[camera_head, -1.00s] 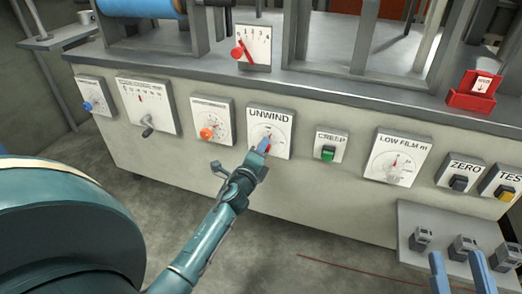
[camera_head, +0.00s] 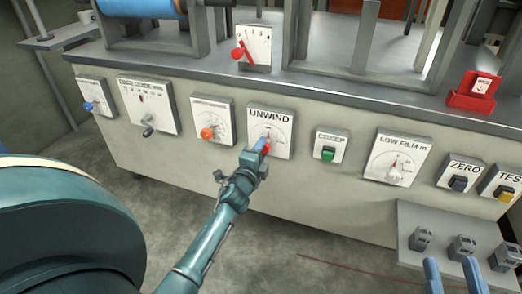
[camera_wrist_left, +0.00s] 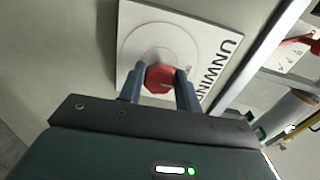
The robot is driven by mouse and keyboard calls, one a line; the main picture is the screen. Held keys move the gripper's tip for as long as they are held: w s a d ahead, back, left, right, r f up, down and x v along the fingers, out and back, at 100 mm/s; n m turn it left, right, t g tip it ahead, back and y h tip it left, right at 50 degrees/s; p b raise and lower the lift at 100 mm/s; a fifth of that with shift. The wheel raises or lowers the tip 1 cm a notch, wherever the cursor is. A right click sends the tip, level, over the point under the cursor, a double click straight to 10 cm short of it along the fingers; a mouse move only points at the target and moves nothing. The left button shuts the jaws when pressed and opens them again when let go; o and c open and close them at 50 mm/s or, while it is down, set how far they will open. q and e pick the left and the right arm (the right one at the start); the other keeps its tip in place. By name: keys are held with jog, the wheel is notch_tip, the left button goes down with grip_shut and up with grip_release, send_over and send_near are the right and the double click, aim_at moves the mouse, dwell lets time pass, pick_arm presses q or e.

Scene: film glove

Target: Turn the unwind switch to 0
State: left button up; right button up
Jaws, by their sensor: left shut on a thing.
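The unwind switch is a red knob (camera_wrist_left: 159,77) on a white square plate (camera_head: 280,125) marked UNWIND, on the machine's front panel. My left gripper (camera_head: 264,146) is at this plate. In the left wrist view its two blue-grey fingers (camera_wrist_left: 160,84) stand on either side of the red knob, shut on it. The gripper hides most of the knob and part of the dial in the head view, so I cannot read the knob's setting. My right gripper (camera_head: 452,270) shows only as two blue fingers, apart and empty, at the lower right edge.
Along the panel are an orange knob (camera_head: 207,133), a green creep button (camera_head: 327,154), a low film dial (camera_head: 396,163), a ZERO button (camera_head: 459,183) and a yellow TEST button (camera_head: 504,195). A grey box with several switches (camera_head: 461,245) juts out below right.

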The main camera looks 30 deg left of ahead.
pick_arm(q)
jog(key=o, duration=1)
jog(key=shift+c, duration=0.2)
